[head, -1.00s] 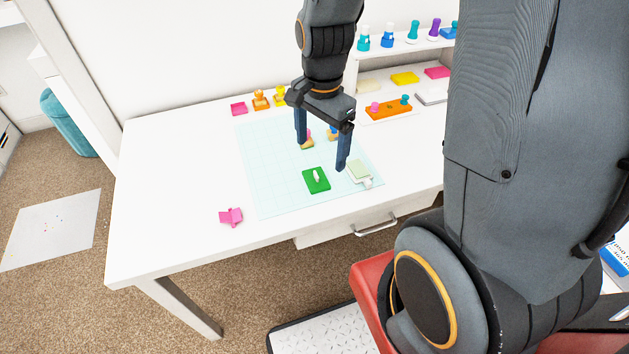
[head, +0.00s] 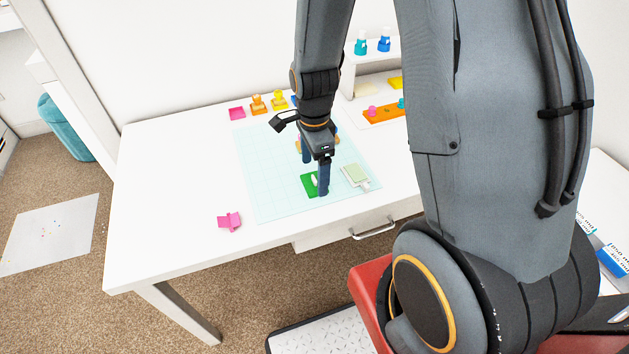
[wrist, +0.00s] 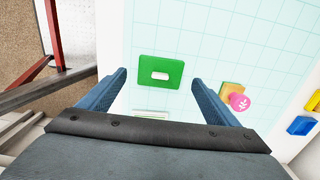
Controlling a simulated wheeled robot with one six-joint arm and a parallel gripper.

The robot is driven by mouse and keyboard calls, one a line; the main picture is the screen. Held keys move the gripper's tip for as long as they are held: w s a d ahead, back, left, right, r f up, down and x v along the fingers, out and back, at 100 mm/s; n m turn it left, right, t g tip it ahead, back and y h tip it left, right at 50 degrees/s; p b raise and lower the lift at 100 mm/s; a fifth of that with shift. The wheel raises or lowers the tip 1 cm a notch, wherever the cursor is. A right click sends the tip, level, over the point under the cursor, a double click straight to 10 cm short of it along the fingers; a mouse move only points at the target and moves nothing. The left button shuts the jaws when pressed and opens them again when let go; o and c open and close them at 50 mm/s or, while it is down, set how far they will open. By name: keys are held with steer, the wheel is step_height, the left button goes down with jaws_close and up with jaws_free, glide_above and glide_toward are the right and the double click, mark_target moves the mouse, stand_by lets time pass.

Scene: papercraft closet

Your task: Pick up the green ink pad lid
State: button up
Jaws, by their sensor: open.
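The green ink pad lid (head: 308,186) is a flat green square with a small white grip on top. It lies on the pale blue grid mat (head: 265,185), near the mat's front edge. In the wrist view the lid (wrist: 160,64) shows whole, just ahead of the fingers and centred between them. My gripper (head: 315,177) is open and empty, pointing down over the lid; one finger hides part of it in the head view. In the wrist view my gripper (wrist: 160,77) has its fingers apart on either side, and I cannot tell its exact height above the lid.
A pale green pad (head: 355,175) lies right of the lid. A pink-topped stamp (wrist: 238,101) is close to one finger. A pink piece (head: 229,221) lies front left. An orange tray (head: 382,115) and shelf stand behind. The table's left side is clear.

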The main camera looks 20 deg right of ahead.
steer(key=shift+f, duration=1.1)
steer(key=shift+c, duration=0.2)
steer(key=c, duration=1.1)
steer(key=shift+r, duration=0.1)
